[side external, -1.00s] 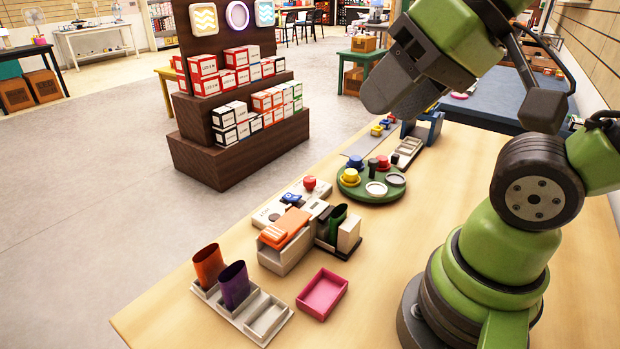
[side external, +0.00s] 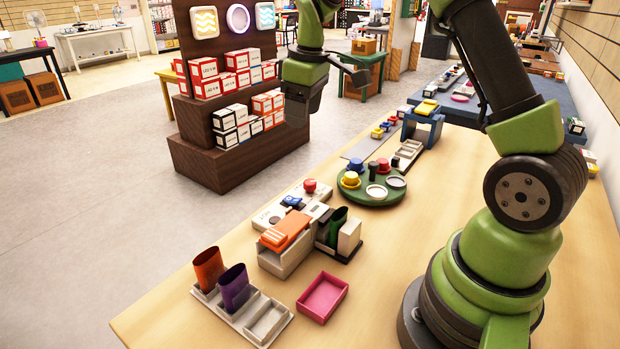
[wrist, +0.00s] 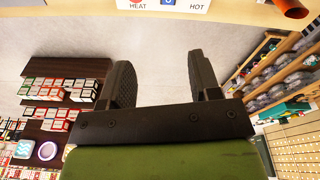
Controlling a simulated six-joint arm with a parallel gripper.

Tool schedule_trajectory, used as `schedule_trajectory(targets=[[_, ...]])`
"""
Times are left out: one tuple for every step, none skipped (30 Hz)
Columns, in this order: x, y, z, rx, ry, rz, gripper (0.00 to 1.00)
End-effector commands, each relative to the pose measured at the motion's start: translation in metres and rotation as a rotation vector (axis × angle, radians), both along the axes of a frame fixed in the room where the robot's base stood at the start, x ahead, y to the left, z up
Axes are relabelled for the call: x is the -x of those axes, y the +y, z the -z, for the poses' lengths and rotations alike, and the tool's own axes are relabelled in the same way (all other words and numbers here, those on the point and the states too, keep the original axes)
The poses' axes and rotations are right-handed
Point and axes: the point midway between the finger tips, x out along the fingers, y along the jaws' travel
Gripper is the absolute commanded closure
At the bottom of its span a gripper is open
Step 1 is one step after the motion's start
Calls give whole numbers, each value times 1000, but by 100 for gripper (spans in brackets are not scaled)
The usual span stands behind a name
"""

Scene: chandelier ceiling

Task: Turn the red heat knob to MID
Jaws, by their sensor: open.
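The red heat knob (side external: 309,186) stands on a white control panel (side external: 318,209) at the left edge of the wooden table, with a blue knob (side external: 291,201) beside it. In the wrist view, the panel (wrist: 182,6) is cut off at the top edge, with the labels HEAT and HOT showing. A sliver of the red knob (wrist: 137,2) shows above HEAT; its setting cannot be read. My gripper (side external: 298,112) is in the air above and beyond the panel, apart from the knob. In the wrist view, its two dark fingers (wrist: 160,66) are spread with nothing between them.
An orange-topped grey box (side external: 285,240) and a green holder (side external: 335,228) stand close to the panel. A round green tray (side external: 372,198) with several pieces is beyond it. A cup rack (side external: 240,312) and pink tray (side external: 322,297) are nearer. A box shelf (side external: 240,155) stands beyond the table.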

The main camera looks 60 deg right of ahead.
Motion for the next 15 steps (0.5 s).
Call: schedule_trajectory(targets=[[-6, -12, 21, 1, 37, -26, 43], [-9, -17, 30, 4, 53, -46, 43], [-12, -24, 42, 6, 72, -70, 43], [-14, -29, 50, 7, 85, -86, 43], [-15, -33, 57, 8, 96, -101, 43], [-16, -37, 65, 8, 109, -117, 43], [-16, -40, 71, 8, 117, -127, 43], [-17, -42, 75, 9, 123, -136, 43], [-17, -44, 79, 9, 128, -145, 43], [-17, -45, 82, 8, 133, -149, 43], [-17, -46, 84, 8, 135, -153, 43], [-17, -46, 88, 8, 137, -156, 43], [-17, -46, 90, 7, 138, -157, 43], [-17, -46, 94, 8, 139, -158, 43], [-17, -46, 99, 8, 139, -158, 43]])
